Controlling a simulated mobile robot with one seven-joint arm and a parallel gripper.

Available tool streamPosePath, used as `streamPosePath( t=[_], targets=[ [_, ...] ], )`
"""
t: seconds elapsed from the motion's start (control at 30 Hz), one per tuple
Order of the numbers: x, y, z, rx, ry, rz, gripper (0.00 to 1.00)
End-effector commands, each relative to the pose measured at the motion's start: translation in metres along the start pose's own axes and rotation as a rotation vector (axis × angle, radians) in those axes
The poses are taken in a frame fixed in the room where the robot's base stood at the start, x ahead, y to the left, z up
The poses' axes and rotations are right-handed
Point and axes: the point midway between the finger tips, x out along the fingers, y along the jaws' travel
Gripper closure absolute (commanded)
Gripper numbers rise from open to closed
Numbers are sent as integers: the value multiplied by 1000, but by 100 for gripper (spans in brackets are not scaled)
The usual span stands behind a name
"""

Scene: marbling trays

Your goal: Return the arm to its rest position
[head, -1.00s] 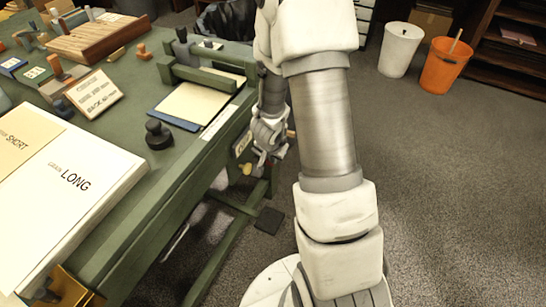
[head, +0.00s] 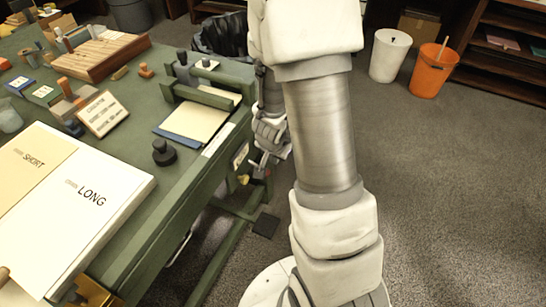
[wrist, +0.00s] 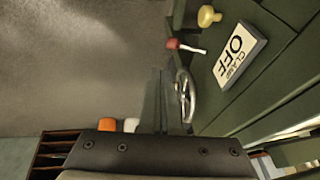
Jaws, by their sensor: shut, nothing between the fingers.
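My gripper (head: 266,166) hangs beside the right edge of the green workbench (head: 190,190), partly hidden behind my own arm in the head view. In the wrist view its narrow fingers (wrist: 163,100) are together with nothing between them. They are close to a metal handwheel (wrist: 186,95) on the bench's side; I cannot tell whether they touch it. A "CLAMP OFF" sign (wrist: 240,56), a red-tipped lever (wrist: 183,45) and a yellow knob (wrist: 208,16) are on the same side of the bench.
The bench top holds a clamp frame with paper (head: 193,122), a black knob (head: 164,152) and a "SHORT/LONG" board (head: 110,205). A white bin (head: 389,55) and an orange bin (head: 433,70) stand near shelves. The floor at right is clear.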

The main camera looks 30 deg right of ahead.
Motion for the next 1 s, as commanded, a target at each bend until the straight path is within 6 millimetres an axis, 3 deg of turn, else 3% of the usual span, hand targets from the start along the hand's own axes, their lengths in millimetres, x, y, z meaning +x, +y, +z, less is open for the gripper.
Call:
streamPosePath(
  t=[0.1, 0.43, 0.57, 0.67, 0.8, 1.0],
  targets=[
    [-15, 0, -1, -1, 0, -1, 100],
    [-21, 1, 0, -2, -1, -2, 100],
    [-32, -10, 0, -23, -6, -38, 100],
    [-56, -28, 1, -70, -21, -104, 100],
    [-103, -55, 8, -177, -48, -214, 100],
    [-173, -74, 25, -355, -71, -326, 100]
  ],
)
